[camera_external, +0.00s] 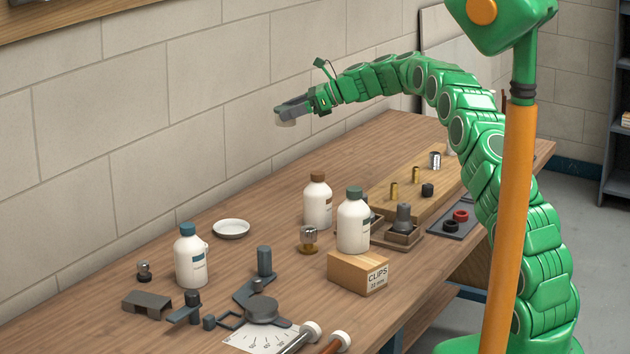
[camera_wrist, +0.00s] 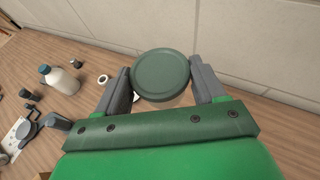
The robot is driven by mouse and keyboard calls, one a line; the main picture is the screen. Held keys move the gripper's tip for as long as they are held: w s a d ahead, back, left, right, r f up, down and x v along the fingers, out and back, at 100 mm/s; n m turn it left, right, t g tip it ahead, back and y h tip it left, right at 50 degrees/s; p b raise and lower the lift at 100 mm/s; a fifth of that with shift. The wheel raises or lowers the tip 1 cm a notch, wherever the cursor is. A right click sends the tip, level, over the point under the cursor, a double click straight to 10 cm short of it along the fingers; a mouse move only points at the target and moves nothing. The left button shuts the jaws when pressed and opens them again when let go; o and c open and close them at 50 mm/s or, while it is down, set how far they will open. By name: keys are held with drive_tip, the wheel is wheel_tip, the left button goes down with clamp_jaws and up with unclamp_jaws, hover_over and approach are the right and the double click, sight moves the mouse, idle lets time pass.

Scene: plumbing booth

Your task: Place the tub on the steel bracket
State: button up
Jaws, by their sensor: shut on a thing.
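My gripper (camera_external: 283,110) is raised above the far part of the bench, near the wall. It is shut on the tub, whose round grey-green lid (camera_wrist: 162,76) sits between the two fingers in the wrist view. In the external view only a small pale part of the tub (camera_external: 287,123) shows below the fingers. A grey folded metal piece, seemingly the steel bracket (camera_external: 147,303), lies on the bench at the front left, well away from my gripper. I cannot clearly make it out in the wrist view.
A white dish (camera_external: 231,229), more bottles, a clips box (camera_external: 358,271) and dark metal fixtures (camera_external: 262,308) occupy the bench. Bare wood lies along the wall.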

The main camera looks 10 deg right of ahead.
drive_tip(key=s+a+f, duration=0.1)
drive_tip(key=s+a, duration=1.8)
drive_tip(key=s, duration=0.2)
drive_tip(key=s+a+f+n+g, duration=0.1)
drive_tip(key=s+a, duration=0.2)
drive_tip(key=s, duration=0.8)
drive_tip(key=s+a+f+n+g, duration=0.15)
drive_tip(key=s+a, duration=0.25)
drive_tip(key=s, duration=0.6)
drive_tip(key=s+a+n+g, duration=0.1)
drive_tip(key=s+a+g, duration=0.15)
drive_tip(key=s, duration=0.85)
hover_over(152, 299)
drive_tip(key=d, duration=0.1)
drive_tip(key=shift+t, duration=0.3)
drive_tip(key=f, duration=1.3)
drive_tip(key=shift+s+d+f, duration=0.15)
drive_tip(key=shift+s, duration=0.15)
drive_tip(key=shift+w+a+f, duration=0.3)
drive_tip(key=shift+a+f, duration=0.25)
drive_tip(key=shift+f, duration=0.15)
drive_tip(key=shift+f+y, duration=0.3)
drive_tip(key=shift+f, duration=1.2)
